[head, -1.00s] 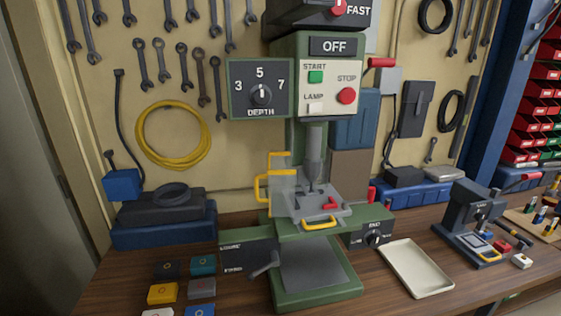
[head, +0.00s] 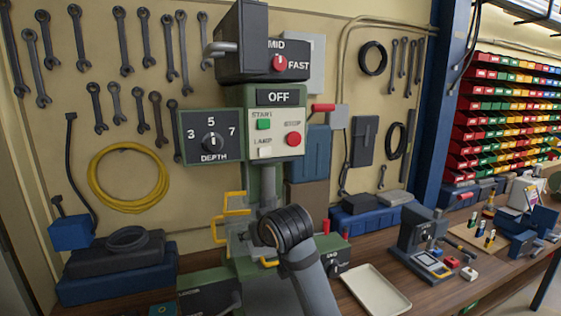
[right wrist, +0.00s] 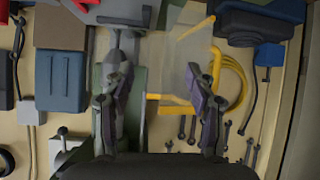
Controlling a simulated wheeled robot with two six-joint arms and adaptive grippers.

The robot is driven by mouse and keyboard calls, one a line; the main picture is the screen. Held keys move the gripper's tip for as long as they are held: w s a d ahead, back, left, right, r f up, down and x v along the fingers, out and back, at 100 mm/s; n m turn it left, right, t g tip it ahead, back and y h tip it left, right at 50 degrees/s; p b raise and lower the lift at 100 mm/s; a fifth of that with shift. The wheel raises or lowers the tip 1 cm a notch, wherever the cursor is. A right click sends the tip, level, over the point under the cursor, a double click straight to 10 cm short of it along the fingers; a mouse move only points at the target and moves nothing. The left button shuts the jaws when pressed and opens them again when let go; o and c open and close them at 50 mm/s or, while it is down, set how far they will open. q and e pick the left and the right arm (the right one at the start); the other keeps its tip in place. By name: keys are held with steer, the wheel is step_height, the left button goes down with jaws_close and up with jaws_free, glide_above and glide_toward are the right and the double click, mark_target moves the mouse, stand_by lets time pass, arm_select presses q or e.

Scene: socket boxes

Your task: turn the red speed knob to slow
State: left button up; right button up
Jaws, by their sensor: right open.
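The red speed knob (head: 280,63) is on the black head housing of the green drill press, beside the FAST label and below MID. Its pale mark looks upright, toward MID. No SLOW label shows; a black panel with a grey handle (head: 240,40) covers the area left of the knob. My right arm rises from the bottom of the head view in front of the press, well below the knob; its fingers are hidden there. My left gripper is not in view.
Below the knob are the OFF display (head: 279,97), the green START button (head: 264,124), the red STOP button (head: 293,139) and the DEPTH dial (head: 212,142). A clear guard with yellow bars (right wrist: 183,60) is near the gripper. A cream tray (head: 374,290) lies right.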

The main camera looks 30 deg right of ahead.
steer(key=d+r+m+t+h, duration=0.1)
steer(key=d+r+m+t, duration=0.15)
steer(key=r, duration=2.05)
steer(key=m+t+h, duration=0.1)
steer(key=m+t, duration=0.1)
steer(key=t, duration=0.2)
glide_toward(281, 62)
steer(key=shift+n, duration=0.25)
steer(key=p+x, duration=0.4)
steer(key=x, duration=0.3)
steer(key=shift+w+d+r, duration=0.1)
steer(key=shift+w+r, duration=0.05)
steer(key=shift+w, duration=0.2)
steer(key=shift+w+p, duration=0.35)
steer(key=shift+w, duration=0.1)
steer(key=shift+s, duration=0.1)
steer(key=c, duration=1.1)
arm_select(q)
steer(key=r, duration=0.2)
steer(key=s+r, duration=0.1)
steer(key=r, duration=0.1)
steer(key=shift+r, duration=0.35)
arm_select(e)
steer(key=shift+c, duration=0.2)
